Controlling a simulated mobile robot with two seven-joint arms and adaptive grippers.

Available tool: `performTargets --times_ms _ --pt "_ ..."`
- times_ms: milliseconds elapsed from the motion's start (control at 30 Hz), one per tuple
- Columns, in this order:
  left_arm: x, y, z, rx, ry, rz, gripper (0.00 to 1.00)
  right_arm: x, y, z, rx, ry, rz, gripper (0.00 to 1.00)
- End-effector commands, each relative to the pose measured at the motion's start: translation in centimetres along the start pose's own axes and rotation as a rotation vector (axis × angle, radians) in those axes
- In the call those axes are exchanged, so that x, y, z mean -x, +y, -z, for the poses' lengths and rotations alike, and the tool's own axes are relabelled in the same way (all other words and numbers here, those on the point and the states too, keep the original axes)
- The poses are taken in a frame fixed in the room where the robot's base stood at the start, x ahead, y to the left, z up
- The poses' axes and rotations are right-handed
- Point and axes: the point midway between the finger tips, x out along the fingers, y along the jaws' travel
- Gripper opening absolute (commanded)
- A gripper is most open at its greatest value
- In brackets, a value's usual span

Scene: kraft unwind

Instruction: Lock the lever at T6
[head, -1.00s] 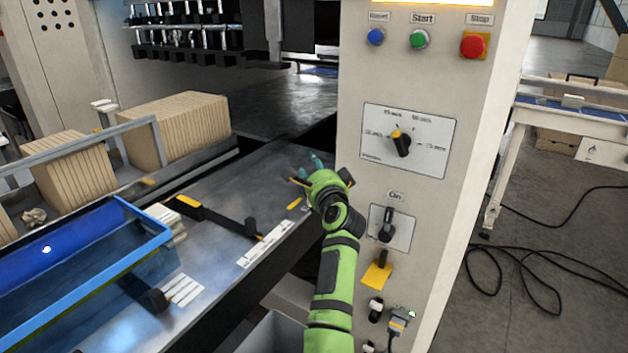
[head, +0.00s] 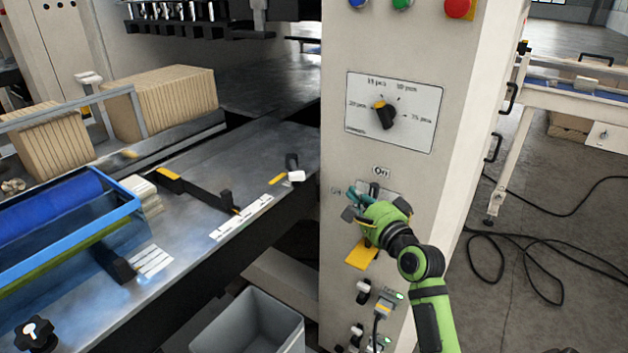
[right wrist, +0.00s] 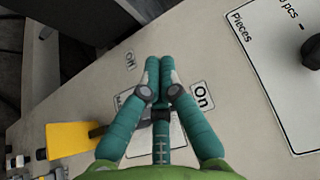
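I can read no T6 mark in either view. A small black lever with a white end (head: 292,166) stands on the right part of the metal table (head: 262,165). Another black lever with a yellow end (head: 190,188) lies along the table further left. My right gripper (head: 357,196) is in front of the On/Off switch plate on the machine's panel and largely covers it. In the right wrist view, its teal fingers (right wrist: 152,68) are together at the tips, over the switch plate (right wrist: 148,132). Whether they touch the black switch handle, I cannot tell. My left gripper is not in view.
A dial (head: 384,115) sits above the switch, with a yellow piece (head: 361,254) below it. A blue-edged tray (head: 128,208) and stacked brown boards (head: 165,103) are at left. A grey bin (head: 250,325) stands below the table. Cables lie on the floor at right.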

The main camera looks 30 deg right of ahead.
Motion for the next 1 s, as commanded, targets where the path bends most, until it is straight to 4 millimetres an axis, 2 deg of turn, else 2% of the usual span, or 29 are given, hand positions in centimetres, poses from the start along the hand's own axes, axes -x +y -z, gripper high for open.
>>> performTargets --times_ms 167,333,633,700,800,1000 --pt "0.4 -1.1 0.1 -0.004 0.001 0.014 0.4 -1.2 -0.2 -0.1 -0.002 -0.008 0.0 0.0" --pt "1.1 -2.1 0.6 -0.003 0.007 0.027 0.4 -4.4 -0.3 -0.1 -0.002 -0.007 -0.001 0.0" --pt "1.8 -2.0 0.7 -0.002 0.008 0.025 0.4 -10.1 -0.1 -0.1 0.0 -0.006 -0.003 0.0" --pt "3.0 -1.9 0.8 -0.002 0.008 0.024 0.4 -10.2 -0.4 -1.6 -0.004 -0.008 -0.003 0.0" --pt "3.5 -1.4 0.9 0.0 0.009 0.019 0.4 -10.4 -0.3 -2.9 -0.003 -0.006 -0.003 0.0" --pt "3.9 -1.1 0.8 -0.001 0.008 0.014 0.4 -10.7 0.0 -3.9 0.0 -0.005 -0.003 0.0"
